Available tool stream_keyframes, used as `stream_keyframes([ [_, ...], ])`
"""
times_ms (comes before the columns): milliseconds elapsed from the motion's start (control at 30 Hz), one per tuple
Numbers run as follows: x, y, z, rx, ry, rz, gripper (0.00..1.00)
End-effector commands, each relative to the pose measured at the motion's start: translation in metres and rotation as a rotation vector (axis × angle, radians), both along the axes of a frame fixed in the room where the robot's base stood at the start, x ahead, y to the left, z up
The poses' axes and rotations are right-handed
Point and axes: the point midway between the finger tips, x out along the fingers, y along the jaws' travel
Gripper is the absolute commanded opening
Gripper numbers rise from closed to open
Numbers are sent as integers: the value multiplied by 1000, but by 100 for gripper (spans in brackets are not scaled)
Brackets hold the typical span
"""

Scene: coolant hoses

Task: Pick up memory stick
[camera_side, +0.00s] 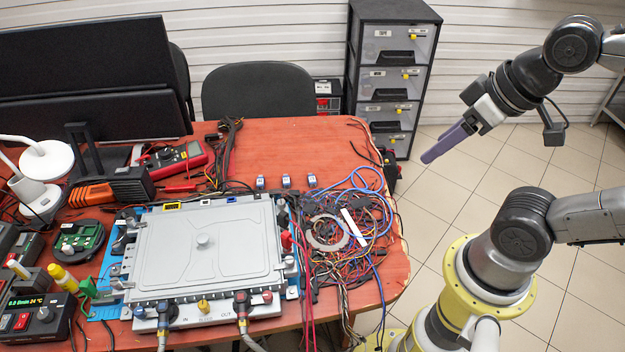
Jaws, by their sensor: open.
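My gripper (430,157), with long purple fingers, is open and empty. It hangs in the air off the table's right edge, to the right of the sticks and apart from them. The gap between its fingers is hard to see from this side.
The grey metal unit (205,255) with hoses fills the table's front middle. A tangle of wires (345,235) lies to its right. A multimeter (175,158) and black cables (226,150) are at the left. The red tabletop (300,145) behind the sticks is clear. A drawer cabinet (395,75) stands behind.

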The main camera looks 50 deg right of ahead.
Motion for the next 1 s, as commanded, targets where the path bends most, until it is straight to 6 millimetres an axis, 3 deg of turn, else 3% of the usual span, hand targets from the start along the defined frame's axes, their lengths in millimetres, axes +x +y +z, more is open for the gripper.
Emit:
stream_keyframes([
  [400, 0, 0, 0, -2, -2, 4, 61],
  [533, 15, 4, 9, 13, -78, 15, 61],
  [667, 53, 19, 39, 104, -269, 5, 61],
  [800, 113, 33, 64, 242, -437, -62, 61],
  [900, 157, 35, 68, 317, -517, -151, 61],
  [1000, 199, 30, 55, 356, -560, -275, 61],
])
